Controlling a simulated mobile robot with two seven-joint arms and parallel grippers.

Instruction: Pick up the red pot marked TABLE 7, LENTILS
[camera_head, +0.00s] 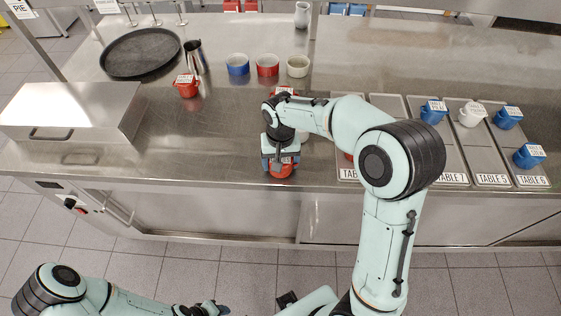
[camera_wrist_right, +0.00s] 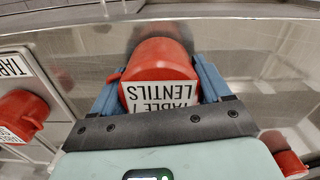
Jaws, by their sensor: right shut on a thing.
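My right gripper (camera_head: 281,160) is shut on a red pot (camera_head: 281,171) near the counter's front edge. In the right wrist view the pot (camera_wrist_right: 160,65) sits between the blue fingers of the right gripper (camera_wrist_right: 160,88). Its white label appears upside down and reads LENTILS and TABLE; its number is partly cut off and hard to read. I cannot tell whether the pot still touches the counter. My left gripper (camera_head: 203,308) is low at the bottom edge, away from the counter; its jaws are unclear.
Trays stand at right, labelled TABLE 7 (camera_head: 451,178), TABLE 5 (camera_head: 492,180) and TABLE 6 (camera_head: 533,181). Another red pot (camera_head: 186,87) stands back left, another (camera_wrist_right: 22,112) on a tray.

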